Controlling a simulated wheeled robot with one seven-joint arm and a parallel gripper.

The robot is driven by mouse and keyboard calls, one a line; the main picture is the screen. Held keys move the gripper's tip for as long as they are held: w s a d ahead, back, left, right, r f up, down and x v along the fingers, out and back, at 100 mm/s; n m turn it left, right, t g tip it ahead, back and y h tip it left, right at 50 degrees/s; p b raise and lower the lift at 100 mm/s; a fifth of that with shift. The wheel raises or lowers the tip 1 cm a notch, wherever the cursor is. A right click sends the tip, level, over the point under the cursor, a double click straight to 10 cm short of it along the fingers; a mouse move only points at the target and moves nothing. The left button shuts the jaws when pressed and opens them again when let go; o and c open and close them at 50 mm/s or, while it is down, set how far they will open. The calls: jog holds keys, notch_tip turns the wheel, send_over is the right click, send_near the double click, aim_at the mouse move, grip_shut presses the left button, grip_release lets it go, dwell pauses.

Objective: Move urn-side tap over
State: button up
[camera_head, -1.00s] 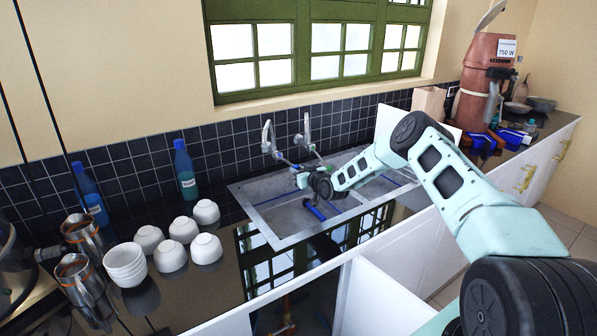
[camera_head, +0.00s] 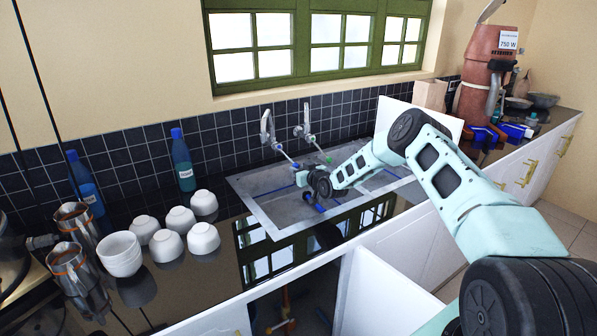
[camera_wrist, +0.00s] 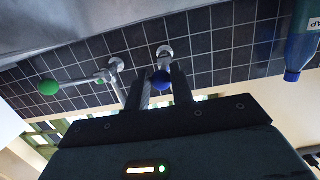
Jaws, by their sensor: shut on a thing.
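Two pale wall taps stand behind the sink (camera_head: 262,212). The urn-side tap (camera_head: 303,131) has a green-tipped arm, also seen at left in the wrist view (camera_wrist: 48,87). The other tap (camera_head: 266,131) is nearer the blue bottles and has a blue ball tip (camera_wrist: 162,80). My gripper (camera_head: 303,181) is low over the sink, by the blue tip. In the wrist view its dark fingers (camera_wrist: 160,90) lie on either side of the blue ball and appear shut on it. The exact contact is hidden. The green tip is clear of the fingers.
The copper urn (camera_head: 490,62) stands on the right counter with blue items (camera_head: 510,132). Several white bowls (camera_head: 166,245), blue bottles (camera_head: 183,162) and metal jugs (camera_head: 70,268) are at left. A white panel (camera_head: 398,112) stands behind my arm.

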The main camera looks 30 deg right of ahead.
jog(key=shift+f, duration=0.5)
jog(key=shift+w+f+b, duration=0.2)
jog(key=shift+f+b, duration=0.7)
jog(key=shift+b, duration=0.5)
jog(key=shift+r, duration=0.1)
jog(key=o, duration=0.8)
jog(key=shift+r, duration=0.1)
notch_tip(320, 180, up, 10)
jog(key=shift+f+b, duration=0.1)
jog(key=shift+b, duration=1.15)
